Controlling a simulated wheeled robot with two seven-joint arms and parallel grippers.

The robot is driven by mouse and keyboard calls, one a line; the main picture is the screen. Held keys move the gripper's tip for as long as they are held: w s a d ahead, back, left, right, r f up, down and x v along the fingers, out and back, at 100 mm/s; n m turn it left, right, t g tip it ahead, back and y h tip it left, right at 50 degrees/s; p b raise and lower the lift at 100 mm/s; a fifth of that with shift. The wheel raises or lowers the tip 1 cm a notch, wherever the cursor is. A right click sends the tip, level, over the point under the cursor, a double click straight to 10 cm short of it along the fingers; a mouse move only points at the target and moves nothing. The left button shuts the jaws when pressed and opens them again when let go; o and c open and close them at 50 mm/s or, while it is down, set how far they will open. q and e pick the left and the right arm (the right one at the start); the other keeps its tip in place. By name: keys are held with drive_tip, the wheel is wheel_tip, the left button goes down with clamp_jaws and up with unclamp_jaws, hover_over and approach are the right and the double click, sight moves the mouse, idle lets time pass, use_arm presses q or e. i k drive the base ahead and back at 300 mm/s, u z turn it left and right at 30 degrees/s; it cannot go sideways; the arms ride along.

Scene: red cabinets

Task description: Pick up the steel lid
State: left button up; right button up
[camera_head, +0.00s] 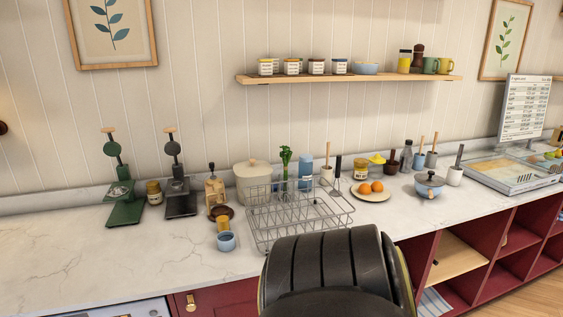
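A small blue pot (428,192) stands on the white marble counter, right of the plate with oranges. A grey lid (430,180) with a dark knob sits on top of it and looks like the steel lid. It is small in view, so its material is hard to tell. Neither of my grippers is in view. A large black ribbed part of my own body fills the bottom middle and hides part of the counter's front edge.
A wire dish rack (283,224) stands left of the plate (370,195) with oranges. Utensil holders and a bottle (406,158) stand behind the pot. The marble counter (85,255) is clear at the left front.

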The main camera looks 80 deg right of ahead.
sight(429, 178)
drive_tip(key=k, duration=0.15)
drive_tip(key=z, duration=3.6)
